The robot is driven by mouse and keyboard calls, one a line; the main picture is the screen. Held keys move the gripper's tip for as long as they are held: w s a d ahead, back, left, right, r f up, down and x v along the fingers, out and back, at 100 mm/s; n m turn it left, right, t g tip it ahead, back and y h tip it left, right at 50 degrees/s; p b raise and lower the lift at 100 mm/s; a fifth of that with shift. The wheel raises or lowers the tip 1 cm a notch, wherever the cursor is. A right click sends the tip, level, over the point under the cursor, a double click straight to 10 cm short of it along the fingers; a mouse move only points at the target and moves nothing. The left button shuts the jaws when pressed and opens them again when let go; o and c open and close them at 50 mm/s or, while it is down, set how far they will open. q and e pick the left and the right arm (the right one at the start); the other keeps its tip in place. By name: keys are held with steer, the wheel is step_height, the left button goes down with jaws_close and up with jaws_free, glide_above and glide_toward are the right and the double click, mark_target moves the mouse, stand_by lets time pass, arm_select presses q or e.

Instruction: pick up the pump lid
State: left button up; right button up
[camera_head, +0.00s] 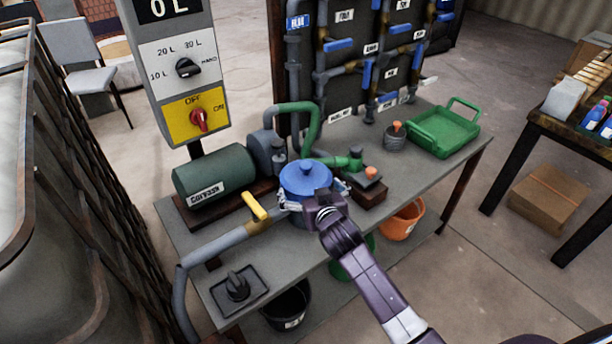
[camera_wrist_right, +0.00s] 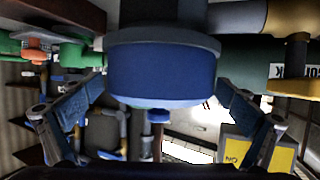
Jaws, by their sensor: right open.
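The pump lid (camera_head: 303,177) is a round blue cap with a small knob on top. It sits on a grey pump pot on the bench, between the green motor and the green pipe fittings. My right gripper (camera_head: 314,196) is at the near side of the lid, its fingers spread to either side. In the right wrist view the lid (camera_wrist_right: 163,72) fills the space between the open fingers (camera_wrist_right: 158,108), with a visible gap on each side. No contact shows. My left gripper is not in view.
A green motor (camera_head: 214,171) and a yellow-handled valve (camera_head: 256,207) lie left of the lid. A small brown block with an orange knob (camera_head: 371,172) stands close on the right. A green tray (camera_head: 444,130) is at the bench's far end. A control box (camera_head: 179,75) stands behind left.

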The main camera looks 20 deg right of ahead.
mark_target(306, 183)
steer(key=x, duration=0.4)
steer(key=shift+a+f, duration=0.1)
steer(key=shift+f, duration=0.05)
steer(key=shift+s, duration=0.1)
steer(key=shift+c, duration=0.4)
steer(key=c, duration=0.8)
